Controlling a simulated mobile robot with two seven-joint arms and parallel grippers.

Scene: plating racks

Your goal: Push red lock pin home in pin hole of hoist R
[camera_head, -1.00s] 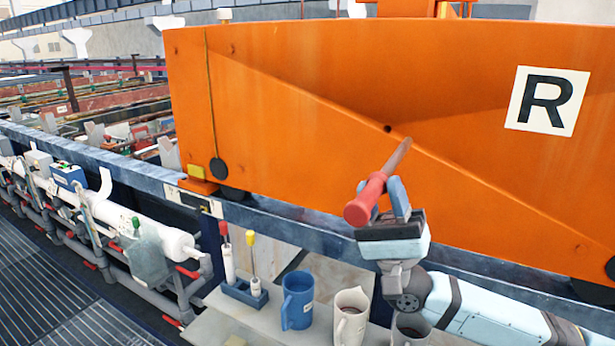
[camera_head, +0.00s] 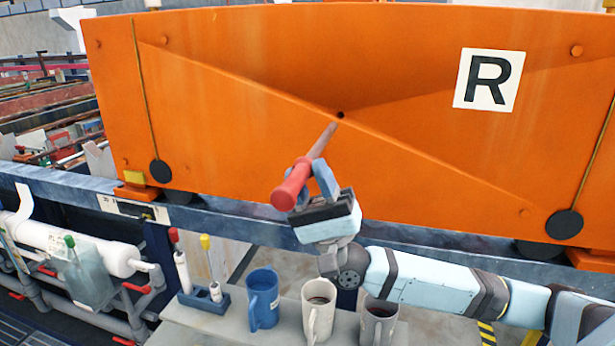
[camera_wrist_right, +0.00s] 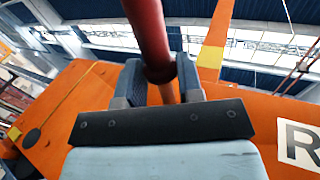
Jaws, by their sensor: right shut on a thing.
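The orange hoist R (camera_head: 420,130) carries a white plate with a black R (camera_head: 488,80). Its pin hole (camera_head: 340,115) is a small dark spot on the diagonal edge. My right gripper (camera_head: 322,180) is shut on the red lock pin (camera_head: 293,184). The pin's bare shank points up and right, and its tip shows just below the hole in the head view. I cannot tell the gap in depth between tip and hole. In the right wrist view the red handle (camera_wrist_right: 147,30) stands between the two fingers (camera_wrist_right: 160,85). My left gripper is not in view.
A blue mug (camera_head: 262,300), a white mug (camera_head: 317,312) and a grey mug (camera_head: 379,322) stand on a shelf (camera_head: 230,328) below the hoist. A blue holder (camera_head: 205,300) with two handled tools is left of them. A blue rail (camera_head: 240,214) runs under the hoist.

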